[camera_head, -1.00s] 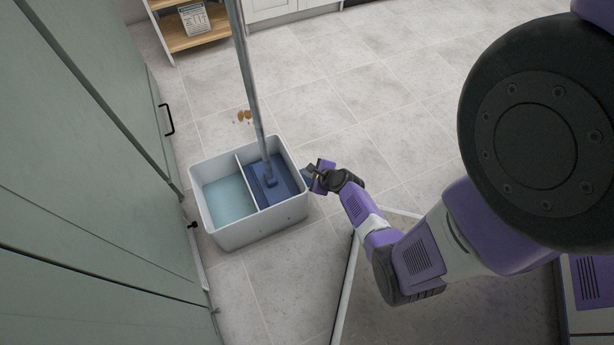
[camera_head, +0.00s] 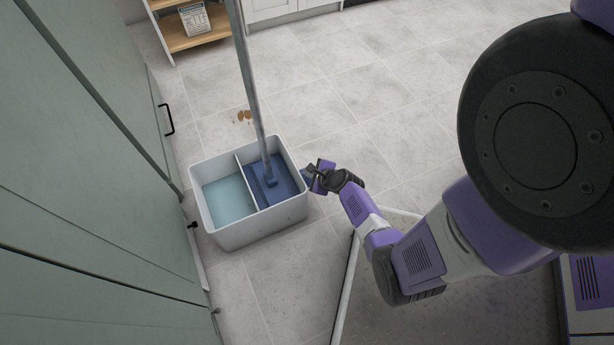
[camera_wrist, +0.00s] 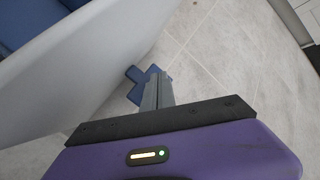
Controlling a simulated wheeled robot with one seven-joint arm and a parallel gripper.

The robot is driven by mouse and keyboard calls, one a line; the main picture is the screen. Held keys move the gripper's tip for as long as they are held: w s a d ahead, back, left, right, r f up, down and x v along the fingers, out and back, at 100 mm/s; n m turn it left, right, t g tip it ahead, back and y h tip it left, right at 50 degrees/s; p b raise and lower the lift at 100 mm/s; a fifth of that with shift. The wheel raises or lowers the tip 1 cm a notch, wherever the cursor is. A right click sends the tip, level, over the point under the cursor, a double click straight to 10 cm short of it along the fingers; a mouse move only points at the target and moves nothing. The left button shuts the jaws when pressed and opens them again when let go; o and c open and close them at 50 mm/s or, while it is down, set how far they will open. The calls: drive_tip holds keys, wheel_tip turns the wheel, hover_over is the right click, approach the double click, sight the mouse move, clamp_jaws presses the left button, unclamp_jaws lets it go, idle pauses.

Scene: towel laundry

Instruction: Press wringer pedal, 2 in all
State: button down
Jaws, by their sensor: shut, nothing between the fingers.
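A white two-part bucket (camera_head: 262,226) stands on the floor, with pale blue water (camera_head: 227,201) in its left compartment. A mop with a blue flat head (camera_head: 268,186) and a long grey handle (camera_head: 247,85) stands in the right compartment. My gripper (camera_head: 306,175) is shut and empty beside the bucket's right wall. In the wrist view, the blue wringer pedal (camera_wrist: 137,76) sticks out low beside the white bucket wall (camera_wrist: 85,75). My shut fingers (camera_wrist: 155,78) are over the pedal and hide part of it; I cannot tell whether they touch it.
Brown stains (camera_head: 243,117) lie on the tiled floor behind the bucket. A green cabinet (camera_head: 90,150) with a black handle runs along the left. A wooden shelf (camera_head: 190,38) stands at the back.

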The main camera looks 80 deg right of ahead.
sight(309, 179)
drive_tip(key=shift+f, duration=0.1)
drive_tip(key=shift+f+b, duration=0.3)
drive_tip(key=shift+f+b, duration=1.2)
drive_tip(key=shift+f, duration=0.25)
idle(1.5)
drive_tip(key=shift+s, duration=0.1)
drive_tip(key=shift+a+r+p, duration=0.1)
drive_tip(key=shift+r+p, duration=1.2)
drive_tip(key=shift+p, duration=0.1)
drive_tip(key=shift+r+p, duration=0.5)
drive_tip(key=shift+r, duration=0.05)
wheel_tip(309, 179, up, 5)
drive_tip(key=p, duration=0.5)
